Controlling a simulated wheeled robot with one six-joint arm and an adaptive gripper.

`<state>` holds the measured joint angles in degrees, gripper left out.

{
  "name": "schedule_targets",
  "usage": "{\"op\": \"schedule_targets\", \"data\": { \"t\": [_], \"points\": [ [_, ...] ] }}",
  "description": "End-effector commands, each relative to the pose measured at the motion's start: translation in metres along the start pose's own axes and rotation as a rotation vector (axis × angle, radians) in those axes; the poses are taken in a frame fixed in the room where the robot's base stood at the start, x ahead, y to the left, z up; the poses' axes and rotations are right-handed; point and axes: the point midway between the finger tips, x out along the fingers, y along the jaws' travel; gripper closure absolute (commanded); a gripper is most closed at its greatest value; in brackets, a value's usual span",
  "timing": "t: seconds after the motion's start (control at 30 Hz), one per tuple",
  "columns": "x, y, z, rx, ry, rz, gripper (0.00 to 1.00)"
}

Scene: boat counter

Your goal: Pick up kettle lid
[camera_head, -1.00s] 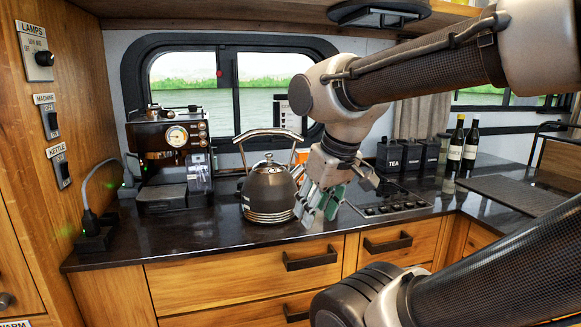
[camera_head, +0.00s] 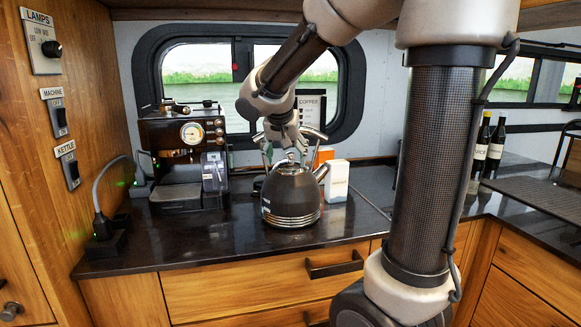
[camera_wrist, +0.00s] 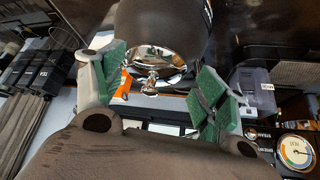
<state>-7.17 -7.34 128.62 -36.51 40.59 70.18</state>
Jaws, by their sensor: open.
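The dark kettle (camera_head: 290,200) stands upright on the black counter, with shiny rings round its base. Its lid (camera_head: 290,170) is on top. In the wrist view the kettle (camera_wrist: 160,20) fills the top middle, and its shiny lid (camera_wrist: 157,60) shows a small round knob (camera_wrist: 150,86). My gripper (camera_head: 284,153) is above the kettle, pointing down. In the wrist view its green-padded fingers (camera_wrist: 163,82) are spread wide, one on each side of the knob, with nothing held between them. The kettle's handle is partly hidden behind my gripper.
A coffee machine (camera_head: 185,155) stands left of the kettle. Two dark bottles (camera_head: 488,150) stand at the far right. The counter in front of the kettle is clear.

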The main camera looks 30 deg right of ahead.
Motion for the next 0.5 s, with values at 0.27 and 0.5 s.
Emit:
{"op": "schedule_targets", "data": {
  "t": [0.27,0.5],
  "points": [
    [0.015,0.001,-0.023,0.002,-0.001,0.001,0.28],
    [0.037,0.001,-0.055,0.0,-0.001,0.001,0.28]
  ]
}}
